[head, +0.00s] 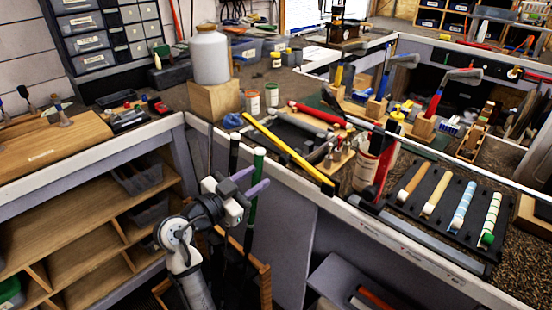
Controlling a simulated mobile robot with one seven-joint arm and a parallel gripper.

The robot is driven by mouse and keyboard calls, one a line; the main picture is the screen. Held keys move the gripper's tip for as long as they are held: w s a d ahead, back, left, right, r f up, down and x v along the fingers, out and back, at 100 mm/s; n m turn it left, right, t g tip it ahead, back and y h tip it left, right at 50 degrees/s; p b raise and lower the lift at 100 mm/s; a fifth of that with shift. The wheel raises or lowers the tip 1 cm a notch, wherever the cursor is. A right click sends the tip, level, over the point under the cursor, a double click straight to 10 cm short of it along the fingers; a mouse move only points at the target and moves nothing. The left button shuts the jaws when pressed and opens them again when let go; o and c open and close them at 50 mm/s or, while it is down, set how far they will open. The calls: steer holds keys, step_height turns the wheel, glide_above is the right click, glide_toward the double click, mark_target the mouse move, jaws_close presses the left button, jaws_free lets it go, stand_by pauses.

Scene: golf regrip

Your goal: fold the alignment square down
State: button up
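My gripper (259,178) has two purple fingers spread apart, with no object clearly held between them. It is in front of the bench's near edge, left of centre. A dark-green upright shaft (250,215) passes close by the fingers; I cannot tell whether it touches them. I cannot pick out the alignment square for certain. A long yellow bar (285,150) with dark ends lies slanting across the bench edge, up and right of my gripper, apart from it. I cannot tell whether this bar is the square.
The bench's light front edge (430,265) runs to the lower right. A black rack (420,215) holds several grips. A white jug (210,55) stands on a wooden block (214,99). Golf clubs (440,85) and red-handled tools crowd the bench. Wooden shelves (85,215) stand at left.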

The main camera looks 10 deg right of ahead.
mark_target(282, 162)
steer(key=p+x, duration=0.2)
steer(key=x, duration=0.7)
steer(key=shift+p, duration=0.4)
steer(key=shift+f, duration=0.15)
jaws_close()
